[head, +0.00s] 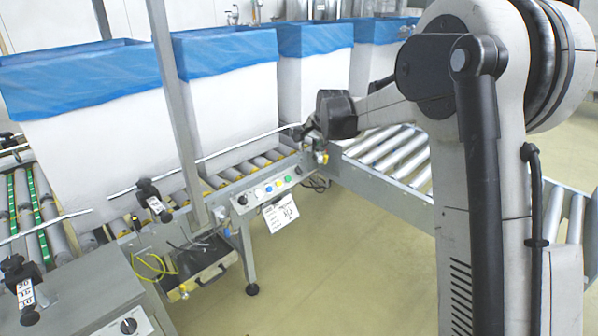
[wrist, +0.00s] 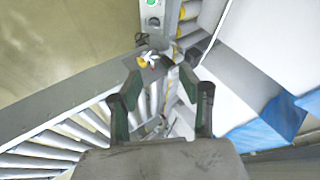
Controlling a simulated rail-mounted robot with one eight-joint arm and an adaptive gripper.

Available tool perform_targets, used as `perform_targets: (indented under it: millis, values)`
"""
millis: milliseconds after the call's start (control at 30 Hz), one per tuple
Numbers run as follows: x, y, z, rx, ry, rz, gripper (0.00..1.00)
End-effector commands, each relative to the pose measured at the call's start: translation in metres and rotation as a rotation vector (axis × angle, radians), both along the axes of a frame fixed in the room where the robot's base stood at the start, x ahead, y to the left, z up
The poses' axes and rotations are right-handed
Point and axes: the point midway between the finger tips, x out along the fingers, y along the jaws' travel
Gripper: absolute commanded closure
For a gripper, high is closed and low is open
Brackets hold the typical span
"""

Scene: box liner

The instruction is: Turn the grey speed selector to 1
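A grey control panel (head: 265,190) on the conveyor frame carries a row of small coloured buttons. A dark round knob (head: 242,200) sits at its left end. A second dark knob (head: 128,326) is on the grey cabinet at the lower left. In the head view, my gripper (head: 312,132) is above and right of the panel.
Large white boxes with blue liners (head: 230,95) stand on the roller conveyor behind the panel. A roller conveyor (head: 390,155) runs to the right. A paper label (head: 281,213) hangs below the panel. An upright post (head: 175,100) stands left of it. Open floor (head: 320,260) lies in front.

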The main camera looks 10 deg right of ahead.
Motion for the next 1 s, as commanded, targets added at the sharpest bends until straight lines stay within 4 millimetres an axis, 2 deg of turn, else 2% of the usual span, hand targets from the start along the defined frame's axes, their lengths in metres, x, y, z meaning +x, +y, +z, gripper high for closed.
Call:
perform_targets:
  millis: [33, 200, 400, 500, 767, 1000]
  values:
    - [0.018, -0.001, -0.022, 0.02, -0.003, -0.019, 0.62]
    - [0.064, -0.002, -0.078, 0.088, -0.015, -0.085, 0.62]
    - [0.097, -0.004, -0.128, 0.146, -0.025, -0.14, 0.62]
    - [0.105, -0.004, -0.141, 0.163, -0.027, -0.155, 0.62]
    - [0.119, -0.004, -0.158, 0.173, -0.028, -0.163, 0.62]
    - [0.145, -0.002, -0.184, 0.172, -0.028, -0.163, 0.62]
